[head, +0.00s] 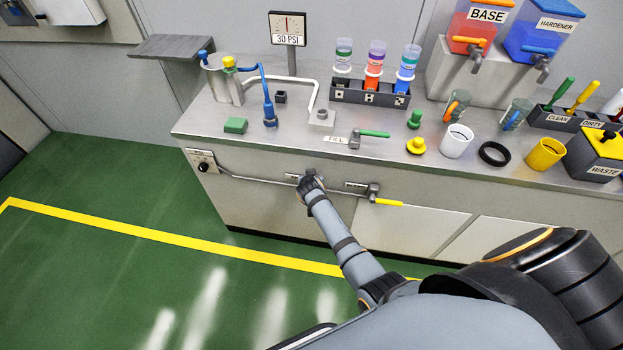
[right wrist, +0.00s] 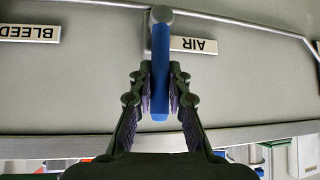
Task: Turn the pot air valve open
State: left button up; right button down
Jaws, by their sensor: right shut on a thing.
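In the right wrist view, which looks upside down, a blue lever (right wrist: 160,50) hangs from a round grey pivot (right wrist: 161,15) beside the AIR label (right wrist: 194,45). The lever lies crosswise to the thin pipe (right wrist: 240,19) on the panel. My right gripper (right wrist: 161,78) is shut on the lever's blue handle, one finger on each side. In the head view my right gripper (head: 311,184) is at the bench's front panel and hides the lever. The steel pot (head: 222,80) stands on the bench at the left, with a blue hose. My left gripper is not in view.
A valve with a yellow handle (head: 388,202) sits on the panel just right of my gripper. A round black knob (head: 203,167) is at the panel's left. The bench edge (head: 330,173) runs above. Cups and a FILL valve with a green handle (head: 374,134) stand on top.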

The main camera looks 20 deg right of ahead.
jog(key=shift+a+f, duration=0.1)
jog(key=shift+a, duration=0.05)
dwell(0.4)
jog(key=c, duration=1.3)
grip_release()
notch_tip(320, 180, up, 10)
jog(key=shift+r, duration=0.1)
